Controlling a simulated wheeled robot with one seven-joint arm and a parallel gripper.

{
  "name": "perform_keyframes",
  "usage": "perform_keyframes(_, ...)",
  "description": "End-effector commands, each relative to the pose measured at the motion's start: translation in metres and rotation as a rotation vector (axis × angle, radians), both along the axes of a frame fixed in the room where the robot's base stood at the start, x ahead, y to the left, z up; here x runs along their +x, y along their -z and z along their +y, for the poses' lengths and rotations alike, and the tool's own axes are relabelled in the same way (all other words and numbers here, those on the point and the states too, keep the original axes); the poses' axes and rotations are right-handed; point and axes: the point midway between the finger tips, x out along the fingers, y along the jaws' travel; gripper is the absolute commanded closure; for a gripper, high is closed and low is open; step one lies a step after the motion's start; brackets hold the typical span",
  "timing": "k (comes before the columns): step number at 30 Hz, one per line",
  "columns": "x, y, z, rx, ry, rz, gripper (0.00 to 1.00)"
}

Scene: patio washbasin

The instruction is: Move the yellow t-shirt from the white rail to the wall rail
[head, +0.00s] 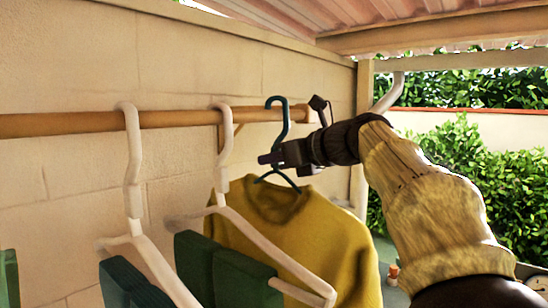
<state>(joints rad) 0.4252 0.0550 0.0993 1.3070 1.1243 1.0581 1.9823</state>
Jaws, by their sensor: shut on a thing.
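The yellow t-shirt (285,232) hangs from a dark teal hanger (284,120) in the middle of the head view. My gripper (280,156) is shut on the hanger's neck, just above the shirt's collar. The wall rail (70,124) is a wooden bar along the pale block wall. The teal hook overlaps the rail near its right end, with its top above the bar; I cannot tell whether it rests on the rail or is in front of it.
Two white hangers (133,165) (222,150) hang on the rail to the left, with dark green pieces (193,262) at their ends, close to the shirt. A wooden post (362,90) and green bushes (470,170) stand at right. A roof is overhead.

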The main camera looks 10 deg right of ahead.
Motion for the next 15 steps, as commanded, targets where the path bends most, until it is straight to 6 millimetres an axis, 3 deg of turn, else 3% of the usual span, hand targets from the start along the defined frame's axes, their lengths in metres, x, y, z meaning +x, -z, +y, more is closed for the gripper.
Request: perform_keyframes(15,-0.0005,0.0119,0.0,0.0,-0.001,-0.003,1.0)
